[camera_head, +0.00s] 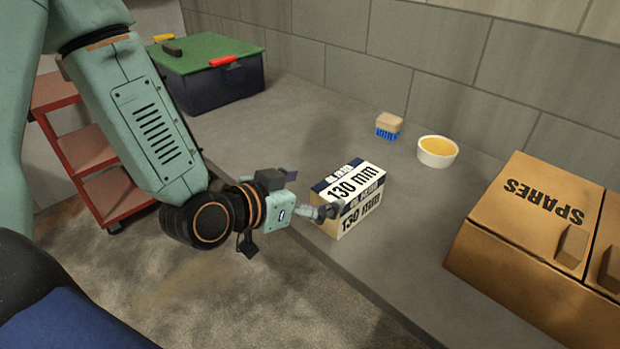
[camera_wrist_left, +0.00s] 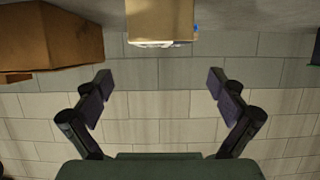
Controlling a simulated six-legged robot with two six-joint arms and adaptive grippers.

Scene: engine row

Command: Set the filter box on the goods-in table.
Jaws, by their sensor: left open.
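The filter box (camera_head: 352,197), a carton with white-and-dark "130 mm" labels, stands on a grey bench (camera_head: 270,135) near its front edge. My left gripper (camera_head: 328,211) is at the box's left side in the head view, and its fingertips overlap the box there. In the left wrist view my left gripper (camera_wrist_left: 160,88) is open, with nothing between its fingers. The plain brown side of the filter box (camera_wrist_left: 160,18) shows at the top middle, beyond the fingertips. Nothing in view is marked as the goods-in table. My right gripper is not in view.
A large "SPARES" carton (camera_head: 535,205) stands right of the filter box. A blue-bristled brush (camera_head: 388,126) and a white bowl (camera_head: 437,151) of yellow stuff stand behind. A green-lidded dark crate (camera_head: 215,82) is at the back left. A red shelf cart (camera_head: 95,150) stands left.

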